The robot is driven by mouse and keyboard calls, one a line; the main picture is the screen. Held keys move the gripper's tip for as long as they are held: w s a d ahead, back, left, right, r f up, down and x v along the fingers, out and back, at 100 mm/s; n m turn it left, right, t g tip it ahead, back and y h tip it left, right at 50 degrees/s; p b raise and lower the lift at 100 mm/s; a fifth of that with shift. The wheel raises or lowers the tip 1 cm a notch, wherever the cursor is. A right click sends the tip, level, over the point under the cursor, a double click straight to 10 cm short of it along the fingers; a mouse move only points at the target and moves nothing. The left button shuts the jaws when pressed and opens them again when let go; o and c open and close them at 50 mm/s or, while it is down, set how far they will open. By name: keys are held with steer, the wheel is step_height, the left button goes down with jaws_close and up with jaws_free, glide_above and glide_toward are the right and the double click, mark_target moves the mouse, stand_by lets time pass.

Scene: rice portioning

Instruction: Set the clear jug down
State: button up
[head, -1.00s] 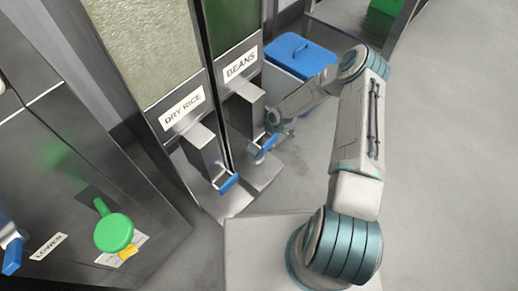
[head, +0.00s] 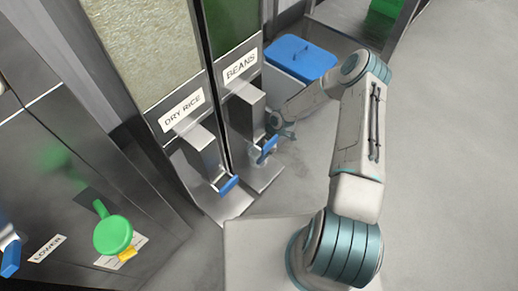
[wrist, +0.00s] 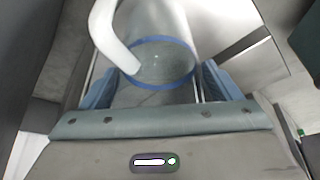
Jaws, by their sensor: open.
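The clear jug (wrist: 165,60) shows in the wrist view, see-through with a blue ring and a white curved handle (wrist: 104,30) on its left. My gripper (wrist: 158,76) is open, with one blue-grey finger on each side of the jug's near part. I cannot tell whether the fingers touch it. In the head view my gripper (head: 283,132) is low beside the beans dispenser (head: 243,115), just right of its blue lever (head: 267,149). I cannot make out the jug there.
The dry rice dispenser (head: 197,140) with its blue lever (head: 229,186) stands left of the beans one. A blue-lidded bin (head: 301,57) is behind my gripper. A green round handle (head: 113,235) is on the lower-left panel. The floor at right is clear.

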steer(key=d+p, duration=0.2)
steer(key=d, duration=1)
steer(key=d+r+m+g+h, duration=0.1)
steer(key=d+r+m+h, duration=0.2)
steer(key=r, duration=1.2)
steer(key=s+a+r+m+h, duration=0.1)
steer(key=s+r+m, duration=0.25)
steer(key=r, duration=0.55)
steer(key=s+r+m+t+h, duration=0.1)
steer(key=s+r+m, duration=0.2)
steer(key=s+r, duration=0.35)
steer(key=s+a+r+m+h, duration=0.1)
steer(key=s+r+m, duration=0.15)
steer(key=r, duration=0.75)
steer(key=s+a+r+m+t+y, duration=0.1)
steer(key=s+a+r+m, duration=0.2)
steer(key=s, duration=0.8)
step_height(320, 180, up, 4)
steer(key=m, duration=0.2)
steer(key=shift+m+y, duration=0.3)
steer(key=shift+m, duration=0.1)
steer(key=shift+w, duration=0.1)
